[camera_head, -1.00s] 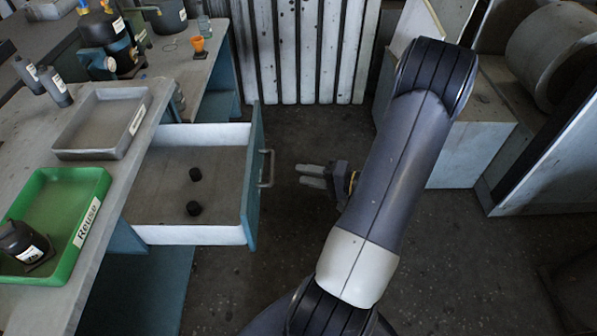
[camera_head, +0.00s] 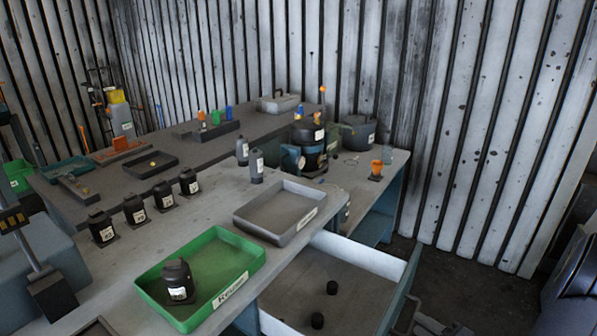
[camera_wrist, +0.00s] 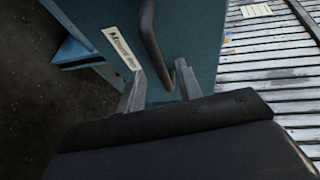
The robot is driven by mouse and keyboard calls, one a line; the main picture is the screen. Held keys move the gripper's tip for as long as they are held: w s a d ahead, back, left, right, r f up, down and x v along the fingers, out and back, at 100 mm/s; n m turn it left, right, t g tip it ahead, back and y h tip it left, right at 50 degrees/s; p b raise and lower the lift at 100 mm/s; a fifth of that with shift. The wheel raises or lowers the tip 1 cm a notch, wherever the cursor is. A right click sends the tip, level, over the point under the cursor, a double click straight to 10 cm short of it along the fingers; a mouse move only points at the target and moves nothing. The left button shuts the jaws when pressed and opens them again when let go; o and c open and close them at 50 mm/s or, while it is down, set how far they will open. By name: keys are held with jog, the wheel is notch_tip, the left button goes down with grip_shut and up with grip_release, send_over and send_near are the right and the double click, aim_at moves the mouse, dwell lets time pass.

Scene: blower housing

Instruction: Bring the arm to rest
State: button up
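My gripper shows in the wrist view (camera_wrist: 160,88) with its two grey fingers apart and nothing held between them. Beyond the fingertips is the teal drawer front (camera_wrist: 190,30) with its dark bar handle (camera_wrist: 150,40) and a white label. In the head view my gripper (camera_head: 432,322) is only partly visible at the bottom edge, just right of the pulled-out drawer (camera_head: 345,262). Part of my arm shows dark at the right edge. Whether the fingers touch the handle is hard to tell; no grip on it shows.
On the bench are a green tray (camera_head: 150,290) holding a black bottle (camera_head: 178,280), a grey tray (camera_head: 242,220), and several dark bottles (camera_head: 134,208). A corrugated wall (camera_head: 440,120) stands behind. Floor shows right of the drawer.

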aim_at(411, 319)
jog(key=shift+x, duration=1.9)
jog(key=shift+a, duration=0.15)
